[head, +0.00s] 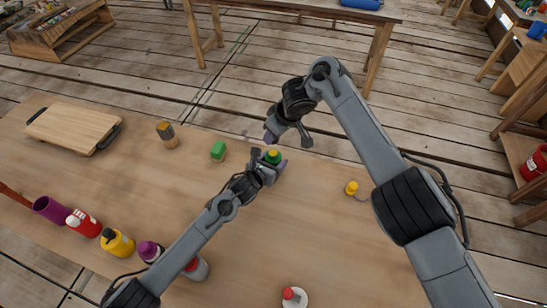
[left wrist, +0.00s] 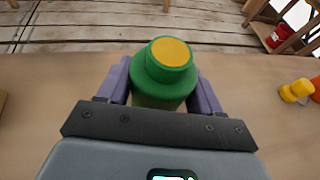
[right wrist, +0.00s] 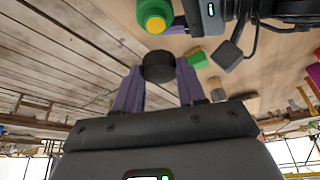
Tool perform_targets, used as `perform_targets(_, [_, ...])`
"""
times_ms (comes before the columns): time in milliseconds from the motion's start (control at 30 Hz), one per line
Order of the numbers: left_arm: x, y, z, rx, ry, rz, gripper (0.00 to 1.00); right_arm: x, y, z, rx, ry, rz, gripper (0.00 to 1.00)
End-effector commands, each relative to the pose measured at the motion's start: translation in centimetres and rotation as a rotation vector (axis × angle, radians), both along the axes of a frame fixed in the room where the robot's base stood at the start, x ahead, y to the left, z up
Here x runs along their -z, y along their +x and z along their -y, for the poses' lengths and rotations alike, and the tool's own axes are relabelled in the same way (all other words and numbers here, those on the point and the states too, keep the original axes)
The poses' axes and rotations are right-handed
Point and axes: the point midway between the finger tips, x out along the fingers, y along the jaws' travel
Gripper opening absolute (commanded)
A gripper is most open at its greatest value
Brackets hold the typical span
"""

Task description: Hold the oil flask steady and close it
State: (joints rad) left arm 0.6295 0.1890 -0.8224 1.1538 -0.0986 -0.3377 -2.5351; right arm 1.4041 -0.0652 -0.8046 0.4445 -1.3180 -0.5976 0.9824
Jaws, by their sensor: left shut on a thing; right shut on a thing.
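The oil flask (head: 272,157) has a green shoulder and neck with a yellow disc on top. My left gripper (head: 268,168) is shut around it above the table; the left wrist view shows the flask (left wrist: 165,72) between the purple fingers. My right gripper (head: 270,138) is shut on a dark round cap (right wrist: 159,66), seen between its fingertips in the right wrist view. The cap is apart from the flask (right wrist: 155,15), which shows at that view's top edge.
A green block (head: 218,151) and a brush-like wooden piece (head: 167,137) stand left of the flask. A cutting board (head: 75,127) lies at the far left. Several bottles, one yellow (head: 117,242), line the front left. A small yellow object (head: 351,188) stands right. The table's middle is clear.

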Motion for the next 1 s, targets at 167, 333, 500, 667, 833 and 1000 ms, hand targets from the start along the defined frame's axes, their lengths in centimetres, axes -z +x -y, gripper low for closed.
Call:
perform_targets(167, [0.0,0.0,0.0,0.0,0.0,-0.001,0.1,1.9,-0.1,0.1,0.0,-0.001,-0.002,0.12])
perform_targets(333, [0.0,0.0,0.0,0.0,0.0,-0.001,0.1,4.1,-0.2,0.1,0.0,0.0,-0.003,0.12])
perform_targets(500, [0.0,0.0,0.0,0.0,0.0,-0.001,0.1,4.8,-0.1,0.1,0.0,0.0,0.0,0.12])
perform_targets(667, [0.1,0.0,0.0,0.0,0.0,-0.001,0.1,4.8,-0.1,0.1,0.0,0.0,0.0,0.12])
perform_targets(833, [0.1,0.0,0.0,0.0,0.0,-0.001,0.1,4.8,-0.1,0.1,0.0,-0.001,-0.001,0.12])
perform_targets(1000, [0.1,0.0,0.0,0.0,0.0,-0.001,0.1,4.9,-0.1,0.1,0.0,-0.001,-0.001,0.12])
